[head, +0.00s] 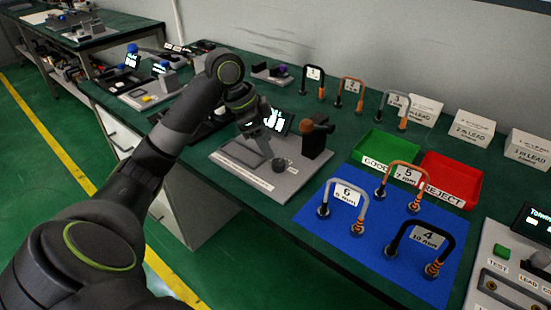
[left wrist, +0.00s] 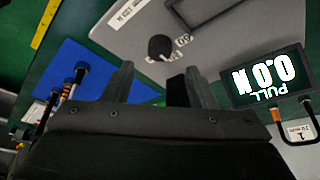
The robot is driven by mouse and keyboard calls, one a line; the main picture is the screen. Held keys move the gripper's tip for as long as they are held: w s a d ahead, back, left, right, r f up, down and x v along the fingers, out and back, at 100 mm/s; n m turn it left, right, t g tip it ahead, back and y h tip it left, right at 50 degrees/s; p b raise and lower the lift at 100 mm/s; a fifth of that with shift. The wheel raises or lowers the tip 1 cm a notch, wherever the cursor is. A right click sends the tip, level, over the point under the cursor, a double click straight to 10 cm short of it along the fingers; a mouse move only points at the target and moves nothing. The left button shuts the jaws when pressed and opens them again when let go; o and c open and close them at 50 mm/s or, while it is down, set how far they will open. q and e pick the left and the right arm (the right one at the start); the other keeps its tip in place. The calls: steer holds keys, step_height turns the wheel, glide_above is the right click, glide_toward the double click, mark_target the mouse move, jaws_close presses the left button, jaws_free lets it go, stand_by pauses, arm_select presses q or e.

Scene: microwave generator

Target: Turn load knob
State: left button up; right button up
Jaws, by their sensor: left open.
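The load knob (head: 279,164) is a small dark round knob on the grey panel of a tester (head: 285,190). In the left wrist view the knob (left wrist: 160,47) sits upper middle, beyond the fingertips and roughly between them. My left gripper (head: 262,143) is above the panel, pointing down, just left of and above the knob. Its two fingers (left wrist: 159,78) are apart with nothing between them, and no contact with the knob shows. The tester's display (left wrist: 266,76) reads 0.0 N with the word PULL, upside down in the wrist view. My right gripper is not in view.
A dark upright block (head: 316,139) with a brown-orange part stands behind the knob. Right of the tester is a blue mat (head: 325,236) with several numbered leads. Green (head: 388,153) and red (head: 452,180) trays and white boxes (head: 473,130) stand further back. Another device (head: 515,270) is at lower right.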

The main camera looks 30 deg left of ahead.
mark_target(278, 162)
arm_select(q)
steer(key=x, duration=0.5)
steer(key=shift+d+f, duration=0.1)
steer(key=shift+f, duration=0.15)
steer(key=shift+w+d+f, duration=0.1)
steer(key=shift+w+f, duration=0.05)
steer(key=shift+f, duration=0.2)
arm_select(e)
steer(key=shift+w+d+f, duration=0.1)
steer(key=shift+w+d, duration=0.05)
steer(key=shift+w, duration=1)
arm_select(q)
steer(key=shift+c, duration=0.2)
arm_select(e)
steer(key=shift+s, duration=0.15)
arm_select(q)
steer(key=c, duration=0.9)
steer(key=shift+c, duration=0.2)
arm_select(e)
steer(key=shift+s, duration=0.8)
